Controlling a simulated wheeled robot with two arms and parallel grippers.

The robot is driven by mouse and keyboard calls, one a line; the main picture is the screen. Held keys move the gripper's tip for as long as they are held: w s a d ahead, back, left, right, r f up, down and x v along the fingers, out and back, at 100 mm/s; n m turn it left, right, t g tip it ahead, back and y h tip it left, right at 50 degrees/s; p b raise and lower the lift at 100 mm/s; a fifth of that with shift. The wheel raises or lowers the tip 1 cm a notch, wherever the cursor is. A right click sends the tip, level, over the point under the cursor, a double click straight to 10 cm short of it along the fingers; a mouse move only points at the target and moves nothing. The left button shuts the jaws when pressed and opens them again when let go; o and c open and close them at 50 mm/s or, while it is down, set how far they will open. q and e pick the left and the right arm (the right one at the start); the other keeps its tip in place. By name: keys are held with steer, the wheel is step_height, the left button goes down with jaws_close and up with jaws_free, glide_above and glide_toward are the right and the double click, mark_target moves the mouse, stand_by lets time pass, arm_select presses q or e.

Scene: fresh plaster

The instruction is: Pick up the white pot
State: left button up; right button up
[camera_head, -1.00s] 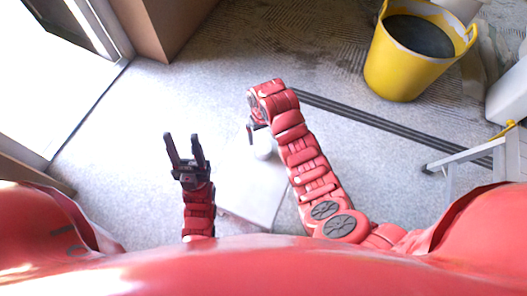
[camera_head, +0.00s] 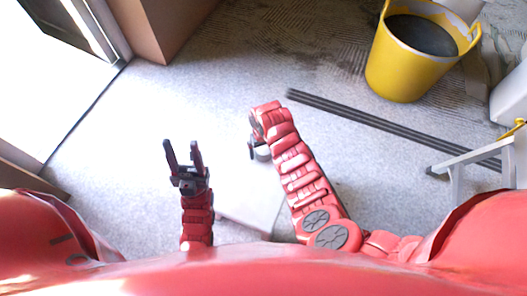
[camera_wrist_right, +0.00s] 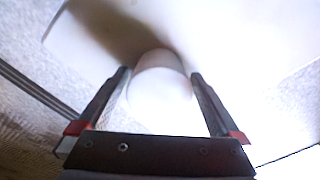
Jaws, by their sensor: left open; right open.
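The white pot (camera_wrist_right: 160,95) shows in the right wrist view as a pale round shape between the two fingers of my right gripper (camera_wrist_right: 160,78). The fingers are open, one on each side of it; whether they touch it I cannot tell. In the head view the pot (camera_head: 262,153) is mostly hidden by my right forearm and gripper (camera_head: 253,149). It is over or on a pale flat board (camera_head: 248,208). My left gripper (camera_head: 181,148) is open and empty, left of the pot, with its fingers pointing away from me.
A yellow bucket (camera_head: 395,72) with grey contents stands at the back right. Dark strips (camera_head: 370,120) lie on the floor to the right, near a light metal stand (camera_head: 460,165). A brown box (camera_head: 165,25) stands at the back left. The floor between is clear.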

steer(key=c, duration=1.4)
